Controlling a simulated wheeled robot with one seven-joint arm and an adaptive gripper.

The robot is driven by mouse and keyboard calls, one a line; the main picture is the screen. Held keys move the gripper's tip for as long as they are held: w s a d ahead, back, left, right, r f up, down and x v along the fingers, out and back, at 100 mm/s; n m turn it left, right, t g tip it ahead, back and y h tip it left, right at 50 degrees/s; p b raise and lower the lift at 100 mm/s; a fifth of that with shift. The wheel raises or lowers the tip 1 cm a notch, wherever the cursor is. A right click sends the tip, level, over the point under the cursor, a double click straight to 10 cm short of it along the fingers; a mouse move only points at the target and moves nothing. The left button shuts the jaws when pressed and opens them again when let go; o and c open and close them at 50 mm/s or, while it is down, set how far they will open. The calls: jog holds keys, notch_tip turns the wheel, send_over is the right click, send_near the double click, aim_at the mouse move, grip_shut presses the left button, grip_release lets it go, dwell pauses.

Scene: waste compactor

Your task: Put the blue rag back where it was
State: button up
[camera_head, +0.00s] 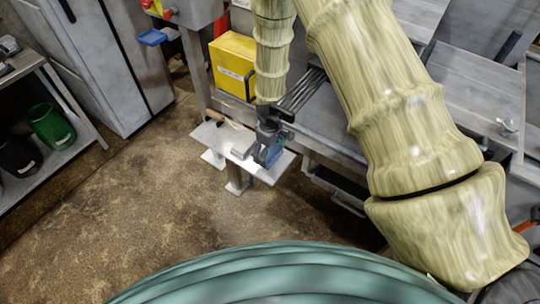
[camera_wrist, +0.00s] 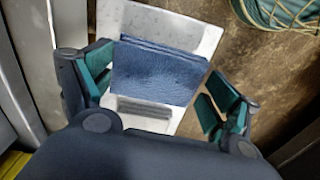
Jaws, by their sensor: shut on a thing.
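The blue rag (camera_wrist: 158,72) looks like a flat folded rectangle and lies between the fingers of my gripper (camera_wrist: 157,92) in the wrist view. My gripper is shut on it. In the head view, my gripper (camera_head: 270,142) hangs over the right part of a small pale bench (camera_head: 213,136), with the rag (camera_head: 266,156) at its fingers. The bench top (camera_wrist: 112,18) also shows behind the rag in the wrist view. I cannot tell whether the rag touches the bench.
A brush-like tool with a wooden handle (camera_head: 223,119) lies on the bench's left part. A yellow box (camera_head: 231,65) stands behind, close to my arm. Grey metal machinery (camera_head: 345,115) borders the bench on the right. The brown floor (camera_head: 130,210) in front and left is clear.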

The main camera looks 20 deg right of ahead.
aim_at(270, 153)
jog(key=shift+f+p, duration=0.5)
jog(key=shift+f, duration=0.95)
jog(key=shift+f, duration=0.2)
jog(key=o, duration=0.8)
jog(key=shift+r, duration=0.1)
notch_tip(270, 153, up, 5)
jog(key=b, duration=0.3)
jog(key=shift+a, duration=0.15)
jog(key=shift+r+b, duration=0.5)
jog(key=shift+r, duration=2.35)
